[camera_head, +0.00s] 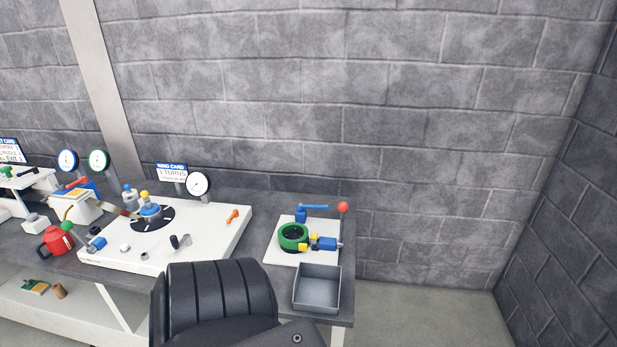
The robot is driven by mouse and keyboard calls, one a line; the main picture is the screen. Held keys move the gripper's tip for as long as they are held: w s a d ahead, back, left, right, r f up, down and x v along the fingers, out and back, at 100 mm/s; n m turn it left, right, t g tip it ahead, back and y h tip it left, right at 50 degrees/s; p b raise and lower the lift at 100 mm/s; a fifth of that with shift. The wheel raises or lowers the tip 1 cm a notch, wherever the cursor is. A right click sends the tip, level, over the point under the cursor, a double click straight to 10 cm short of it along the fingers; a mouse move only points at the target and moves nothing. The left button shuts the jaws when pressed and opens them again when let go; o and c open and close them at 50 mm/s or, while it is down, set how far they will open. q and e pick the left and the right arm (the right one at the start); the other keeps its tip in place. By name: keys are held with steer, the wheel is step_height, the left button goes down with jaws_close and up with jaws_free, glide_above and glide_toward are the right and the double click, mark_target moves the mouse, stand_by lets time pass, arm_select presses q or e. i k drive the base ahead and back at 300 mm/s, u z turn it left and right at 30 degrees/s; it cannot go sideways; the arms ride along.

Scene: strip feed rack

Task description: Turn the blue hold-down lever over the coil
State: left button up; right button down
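A blue lever (315,207) sits on a short blue post at the back of a small white plate (275,252) on the right part of the bench. Its arm points right, behind the green ring-shaped coil (290,231) and not over it. The coil has a dark centre and sits at the plate's left-middle. A blue block with yellow parts (327,243) is at the coil's right side. Neither of my grippers shows in the head view.
A red ball knob (343,207) stands on a rod at the plate's right edge. A grey open tray (317,288) is in front. A larger white board (215,243) with a dial and gauge lies left. A black ribbed body, probably mine, covers the front bench edge.

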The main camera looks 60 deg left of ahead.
mark_target(301, 207)
steer(key=k, duration=0.8)
steer(key=u, duration=1.9)
steer(key=i, duration=0.5)
